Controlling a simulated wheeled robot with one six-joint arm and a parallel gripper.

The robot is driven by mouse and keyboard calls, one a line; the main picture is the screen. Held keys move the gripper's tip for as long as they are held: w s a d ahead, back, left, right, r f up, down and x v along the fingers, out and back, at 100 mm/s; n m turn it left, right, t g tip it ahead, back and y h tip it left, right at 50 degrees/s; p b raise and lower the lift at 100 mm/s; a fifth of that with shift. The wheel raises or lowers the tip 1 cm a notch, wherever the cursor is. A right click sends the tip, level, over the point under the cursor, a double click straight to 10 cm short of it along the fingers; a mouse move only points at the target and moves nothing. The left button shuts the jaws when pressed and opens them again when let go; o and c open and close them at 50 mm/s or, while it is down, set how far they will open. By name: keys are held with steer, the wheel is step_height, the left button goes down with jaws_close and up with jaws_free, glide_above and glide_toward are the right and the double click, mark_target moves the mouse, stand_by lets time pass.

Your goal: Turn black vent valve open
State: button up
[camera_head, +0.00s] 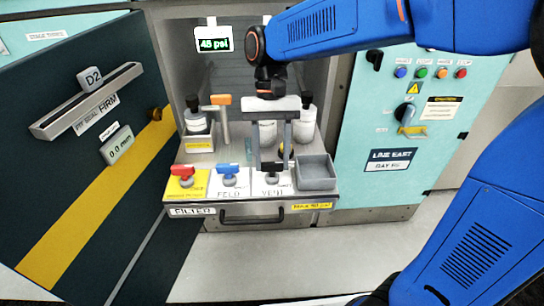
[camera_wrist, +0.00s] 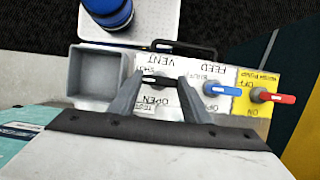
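The black vent valve (camera_wrist: 156,81) sits on a white plate with OPEN lettering, beside the VENT label, at the front of the bench. In the head view its dark handle (camera_head: 270,167) is partly hidden by my gripper. The handle appears to lie roughly sideways along the row of valves. My gripper (camera_head: 272,164) points down over the valve with its fingers apart. In the wrist view the fingers of my gripper (camera_wrist: 161,78) stand on either side of the handle, with gaps visible. I cannot tell whether either finger touches it.
Left of it in the head view are the blue-handled feed valve (camera_head: 229,169) and red-handled valve (camera_head: 187,171). A grey open bin (camera_head: 316,174) stands close on the right. Jars and an orange-handled valve (camera_head: 221,100) stand behind. A dark open door (camera_head: 75,150) flanks the left.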

steer(key=c, duration=0.4)
steer(key=n, duration=0.2)
steer(key=n+h, duration=0.1)
steer(key=shift+a+n+h, duration=0.15)
steer(key=shift+n+h, duration=0.15)
steer(key=shift+n, duration=0.1)
steer(key=n, duration=0.2)
steer(key=n+t+h, duration=0.1)
steer(key=n, duration=0.1)
steer(key=shift+s+a+n, duration=0.1)
steer(key=shift+a+n, duration=0.05)
steer(key=shift+n, duration=0.15)
steer(key=n, duration=0.2)
steer(key=n+t+h, duration=0.1)
steer(key=n, duration=0.1)
steer(key=shift+s+a+t, duration=0.1)
steer(key=shift+t, duration=0.2)
steer(key=shift+s+n+t+h, duration=0.1)
steer(key=shift+n+t+h, duration=0.25)
steer(key=shift+n, duration=1.05)
steer(key=shift+s+n+t+h, duration=0.15)
steer(key=shift+n+t, duration=0.4)
steer(key=shift+n, duration=0.85)
steer(key=shift+w, duration=0.1)
steer(key=o, duration=1.1)
steer(key=shift+c, duration=0.2)
